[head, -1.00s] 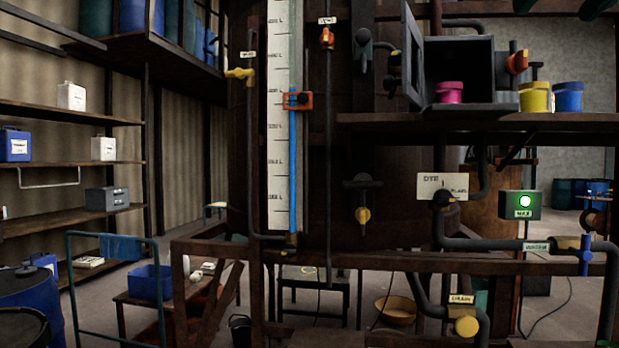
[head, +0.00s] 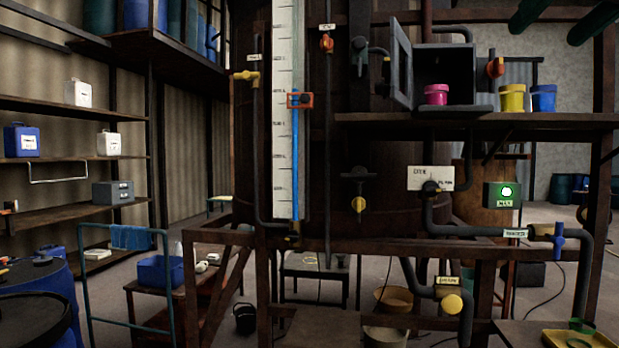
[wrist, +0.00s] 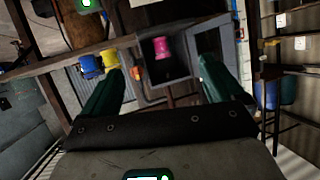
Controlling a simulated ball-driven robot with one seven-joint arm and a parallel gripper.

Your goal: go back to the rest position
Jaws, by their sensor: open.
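My gripper (wrist: 160,68) is open in the wrist view, its two dark green fingers spread wide with nothing between them. The wrist view looks roughly upside down. Beyond the fingers stands the grey open box (wrist: 178,60) with a pink pot (wrist: 161,48) inside, apart from the gripper. In the head view, two dark green shapes at the top right edge (head: 563,18) look like my fingers, high above the shelf and touching nothing visible. The rest position itself is not marked in either view.
A wooden shelf (head: 400,122) carries the grey box (head: 458,65), a yellow pot (head: 512,98) and a blue pot (head: 543,98). A valve with a blue handle (head: 559,240) is below. A blue trolley frame (head: 88,290) and a barrel (head: 45,275) stand at left.

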